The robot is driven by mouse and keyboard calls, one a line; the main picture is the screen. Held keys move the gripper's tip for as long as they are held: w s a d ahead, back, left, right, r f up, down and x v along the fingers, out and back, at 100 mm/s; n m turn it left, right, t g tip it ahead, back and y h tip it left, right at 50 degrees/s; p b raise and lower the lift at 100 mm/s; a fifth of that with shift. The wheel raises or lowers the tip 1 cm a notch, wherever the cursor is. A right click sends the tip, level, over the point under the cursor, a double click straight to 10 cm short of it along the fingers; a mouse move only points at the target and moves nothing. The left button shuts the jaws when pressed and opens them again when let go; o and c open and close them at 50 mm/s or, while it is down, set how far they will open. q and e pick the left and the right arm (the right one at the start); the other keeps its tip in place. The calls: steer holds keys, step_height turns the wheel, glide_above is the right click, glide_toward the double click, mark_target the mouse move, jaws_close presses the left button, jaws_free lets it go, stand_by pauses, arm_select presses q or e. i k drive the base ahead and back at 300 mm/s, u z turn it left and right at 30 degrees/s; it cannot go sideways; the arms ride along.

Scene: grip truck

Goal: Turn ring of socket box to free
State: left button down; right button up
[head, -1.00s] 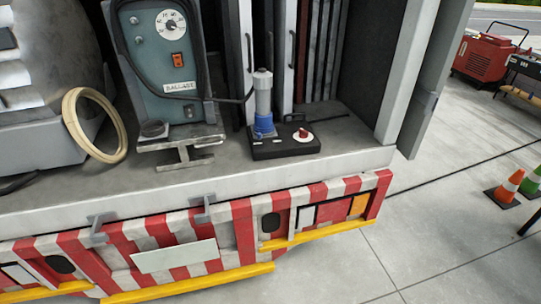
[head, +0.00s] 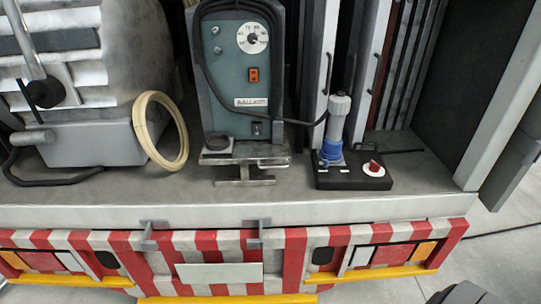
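The black socket box (head: 350,182) sits on the truck bed, right of centre in the head view. A grey plug (head: 339,105) with a blue collar (head: 332,151) stands nearly upright on its left part, and a black cable runs from the plug towards the ballast unit. A red knob (head: 373,164) on a white round base (head: 374,171) is on the box's right part. I cannot tell which way the ring is turned. Neither gripper is recognisable in view; a cut-off dark shape at the bottom right edge is too little to identify.
The teal ballast unit (head: 238,75) stands left of the box on a metal stand (head: 243,175). A cream hose ring (head: 176,160) leans farther left. The bed's front edge (head: 200,213) is clear. The compartment's right post (head: 500,90) bounds the right side.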

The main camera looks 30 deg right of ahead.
mark_target(326, 163)
steer(key=i, duration=1.15)
steer(key=z, duration=1)
